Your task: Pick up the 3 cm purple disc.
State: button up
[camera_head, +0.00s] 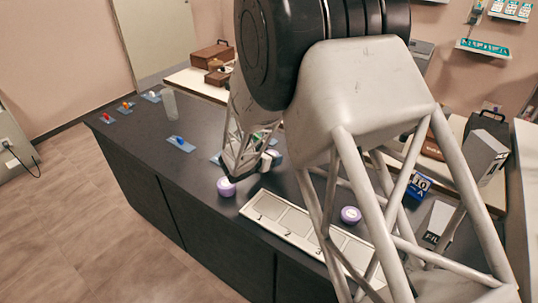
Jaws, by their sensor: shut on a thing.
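A purple disc (226,187) with a pale top is at the fingertips of my gripper (234,177), near the front edge of the dark counter (190,158). My gripper is shut on this disc. The fingers hide part of it, and I cannot tell whether it is clear of the counter. A second purple disc (351,215) with a pale top lies on the counter to the right, behind the numbered tray. I cannot tell the exact size of either disc.
A pale tray (262,222) with numbered squares lies along the counter's front edge, right of my gripper. Blue pads (188,147) with small coloured pieces and a grey cylinder (169,104) stand to the left. A blue number sign (419,185) stands at the right.

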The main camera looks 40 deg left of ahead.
jog(key=s+d, duration=0.3)
jog(key=s+d+r, duration=0.1)
jog(key=s+d, duration=0.5)
jog(key=shift+d+r, duration=0.2)
jog(key=shift+d, duration=0.1)
jog(key=shift+s, duration=0.1)
dwell(0.6)
